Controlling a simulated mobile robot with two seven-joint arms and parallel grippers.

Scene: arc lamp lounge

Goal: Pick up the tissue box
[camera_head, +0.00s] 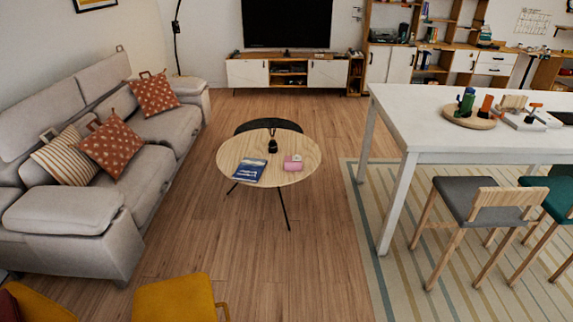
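A small pink box (293,163), which looks like the tissue box, sits on the right part of the round wooden coffee table (238,150), in the middle of the camera_head view. A paler patch shows on it, too small to make out. A dark vase-like object (272,146) stands just left of and behind it. A blue book (249,169) lies to its left near the front edge. Neither of my grippers is in view.
A grey sofa (73,211) with patterned cushions stands on the left. A white table (470,109) with chairs stands on a striped rug (405,292) at right. A yellow seat (176,299) is at the front. Wooden floor (283,265) lies clear before the coffee table.

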